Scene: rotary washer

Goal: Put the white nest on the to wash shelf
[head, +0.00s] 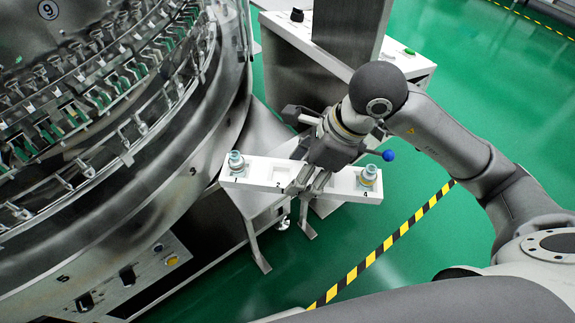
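The white nest (265,174) is a long white bar with numbered places, in the middle of the head view. A small bottle with a pale blue-green top (236,163) stands at place 1, and a similar one (368,176) stands at place 4. My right gripper (308,184) comes down over the middle of the nest, with its fingers closed on it. The gripper hides part of the middle, including place 3. The nest's left part is over a metal shelf (248,200); whether it touches is unclear. My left gripper is not in view.
The large round metal washer (190,150) with rows of clamps fills the left. A white-topped cabinet (420,66) with a metal column stands behind my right arm. Green floor (340,240) with a yellow-black stripe (385,243) is free at right.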

